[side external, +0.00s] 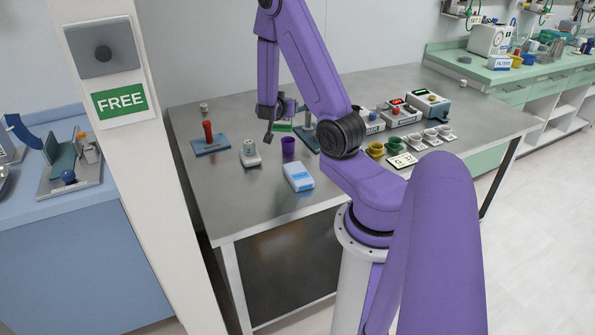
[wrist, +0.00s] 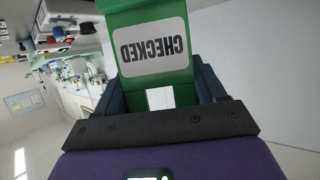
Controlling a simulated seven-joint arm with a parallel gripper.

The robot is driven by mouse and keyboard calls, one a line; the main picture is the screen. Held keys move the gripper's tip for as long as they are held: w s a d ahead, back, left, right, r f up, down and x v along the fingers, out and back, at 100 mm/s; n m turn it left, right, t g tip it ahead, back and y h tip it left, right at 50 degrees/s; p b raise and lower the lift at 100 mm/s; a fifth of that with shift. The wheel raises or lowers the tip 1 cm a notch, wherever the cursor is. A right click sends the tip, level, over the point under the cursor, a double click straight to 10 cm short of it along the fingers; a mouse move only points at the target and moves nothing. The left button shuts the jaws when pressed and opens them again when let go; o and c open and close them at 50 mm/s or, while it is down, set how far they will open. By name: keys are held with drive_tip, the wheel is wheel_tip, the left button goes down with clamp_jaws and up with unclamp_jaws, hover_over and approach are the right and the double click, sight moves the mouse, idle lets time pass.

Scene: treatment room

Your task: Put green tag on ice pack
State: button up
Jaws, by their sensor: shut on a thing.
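My gripper (wrist: 162,84) is shut on the green tag (wrist: 155,18), which has a white label reading CHECKED, upside down in the wrist view. In the side view the green tag (side external: 283,127) shows at my gripper over the back middle of the steel table. A white and light-blue pack (side external: 298,177), which looks like the ice pack, lies near the table's front edge. It is apart from my gripper, nearer the camera, and nothing visible lies on it.
A blue base with a red post (side external: 209,138) is at left. Yellow and green cups (side external: 376,150) and devices (side external: 428,103) are at right. Bare steel surrounds the pack.

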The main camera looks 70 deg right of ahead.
drive_tip(key=s+a+m+g, duration=0.6)
drive_tip(key=s+a+g, duration=0.1)
drive_tip(key=s+a, duration=0.15)
hover_over(302, 170)
drive_tip(key=shift+m+y, duration=0.3)
drive_tip(key=shift+y, duration=0.1)
drive_tip(key=shift+w+d+f, duration=0.1)
drive_tip(key=shift+f, duration=4.25)
drive_tip(key=shift+g, duration=0.3)
drive_tip(key=o, duration=1)
drive_tip(key=shift+f, duration=0.15)
drive_tip(key=shift+r, duration=0.25)
drive_tip(key=v, duration=1.2)
drive_tip(key=shift+f, duration=0.1)
